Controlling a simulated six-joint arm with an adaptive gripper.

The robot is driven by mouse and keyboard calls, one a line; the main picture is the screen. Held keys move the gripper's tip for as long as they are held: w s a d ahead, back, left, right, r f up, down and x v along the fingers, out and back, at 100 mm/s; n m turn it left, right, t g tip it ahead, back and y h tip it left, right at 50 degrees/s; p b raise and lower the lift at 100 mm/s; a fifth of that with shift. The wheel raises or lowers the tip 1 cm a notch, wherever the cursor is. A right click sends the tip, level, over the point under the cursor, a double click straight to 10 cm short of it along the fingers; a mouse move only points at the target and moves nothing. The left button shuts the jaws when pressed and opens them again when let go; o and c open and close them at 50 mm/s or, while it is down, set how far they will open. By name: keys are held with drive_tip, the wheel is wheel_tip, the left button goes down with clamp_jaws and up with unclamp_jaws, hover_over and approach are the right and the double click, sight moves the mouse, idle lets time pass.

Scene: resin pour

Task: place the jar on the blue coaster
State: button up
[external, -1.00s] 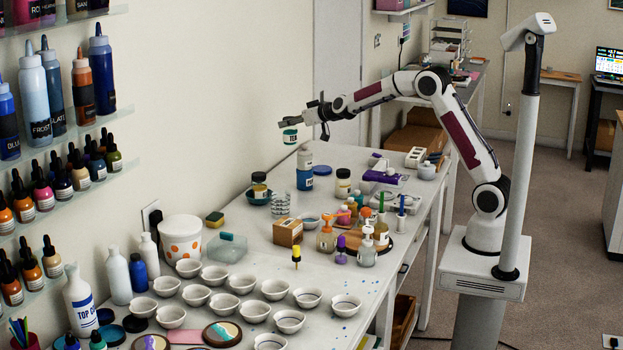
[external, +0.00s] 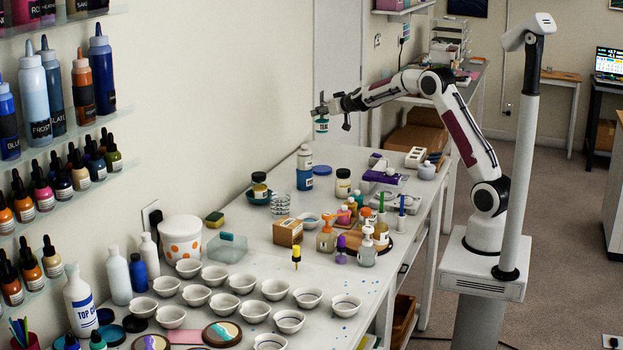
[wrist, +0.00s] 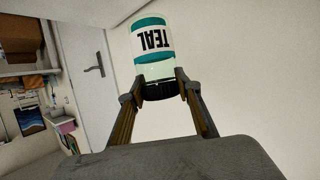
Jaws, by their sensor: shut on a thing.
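The jar (external: 321,126) has a white label reading TEAL with teal bands and a dark lid. My gripper (external: 321,110) is shut on the jar at its lid and holds it in the air above the far part of the bench. In the wrist view the jar (wrist: 152,45) sits between my gripper's fingers (wrist: 160,88), its label upside down in the picture. The blue coaster (external: 322,170) is a flat disc on the bench, below the held jar in the external view, with nothing on it.
A blue-and-white bottle (external: 304,168) stands just left of the coaster. A dark-lidded jar (external: 343,184) stands in front of it. A purple box (external: 383,177) lies to the right. Several white bowls fill the near bench (external: 350,285).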

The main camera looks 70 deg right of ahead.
sight(326, 123)
drive_tip(key=shift+d+f, duration=0.1)
drive_tip(key=shift+f, duration=2.35)
drive_tip(key=shift+f, duration=0.15)
drive_tip(key=shift+f, duration=3)
drive_tip(key=shift+f, duration=0.1)
drive_tip(key=shift+f, duration=1.75)
drive_tip(key=shift+f, duration=0.1)
drive_tip(key=o, duration=1.1)
drive_tip(key=shift+f, duration=0.1)
drive_tip(key=shift+r, duration=0.2)
